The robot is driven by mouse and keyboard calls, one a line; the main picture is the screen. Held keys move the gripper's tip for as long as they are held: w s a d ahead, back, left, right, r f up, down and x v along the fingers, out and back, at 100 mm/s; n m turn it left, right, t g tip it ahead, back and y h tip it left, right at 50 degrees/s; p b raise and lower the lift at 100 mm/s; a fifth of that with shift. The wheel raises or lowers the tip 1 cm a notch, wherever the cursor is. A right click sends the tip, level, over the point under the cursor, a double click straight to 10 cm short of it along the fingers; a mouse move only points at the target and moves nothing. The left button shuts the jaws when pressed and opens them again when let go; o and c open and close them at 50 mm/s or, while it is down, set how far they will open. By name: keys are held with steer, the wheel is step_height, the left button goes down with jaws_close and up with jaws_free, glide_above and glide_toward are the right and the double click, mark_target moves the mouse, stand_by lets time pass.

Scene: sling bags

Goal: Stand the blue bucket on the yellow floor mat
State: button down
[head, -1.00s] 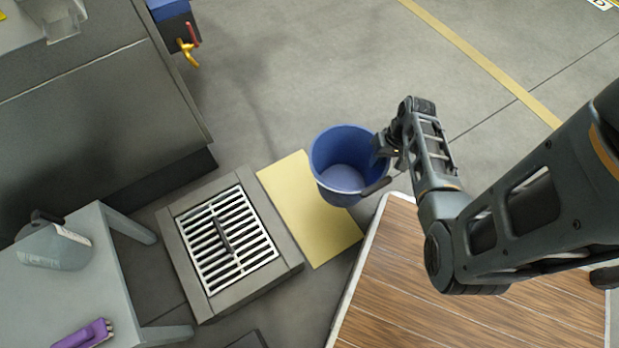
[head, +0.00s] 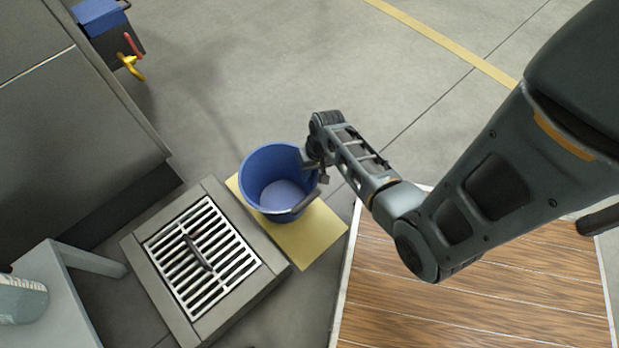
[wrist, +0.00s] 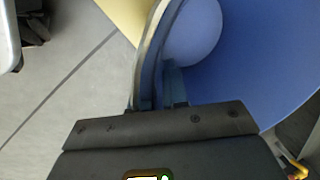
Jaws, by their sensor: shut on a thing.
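The blue bucket (head: 268,168) is upright and empty, in the middle of the head view. It covers the upper part of the yellow floor mat (head: 307,238) in the picture. I cannot tell whether its base touches the mat. My gripper (head: 309,166) is shut on the bucket's right rim. In the wrist view the fingers (wrist: 160,92) pinch the wall of the bucket (wrist: 255,50), and a strip of the mat (wrist: 122,14) shows beyond it.
A framed floor grate (head: 201,257) lies left of the mat. A wooden platform (head: 470,300) is at the lower right. A grey table (head: 75,300) and dark cabinet (head: 75,110) stand at left. Open floor (head: 260,70) lies above the mat.

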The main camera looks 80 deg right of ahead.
steer(key=shift+s+b+x, duration=0.1)
steer(key=shift+b+x, duration=0.15)
steer(key=shift+x, duration=0.4)
steer(key=shift+s+b+x, duration=0.15)
steer(key=shift+b+x, duration=0.1)
steer(key=shift+x, duration=0.35)
steer(key=shift+d+f, duration=0.15)
steer(key=shift+f, duration=0.05)
steer(key=c, duration=1.1)
jaws_free()
steer(key=shift+f, duration=0.1)
steer(key=shift+c, duration=0.2)
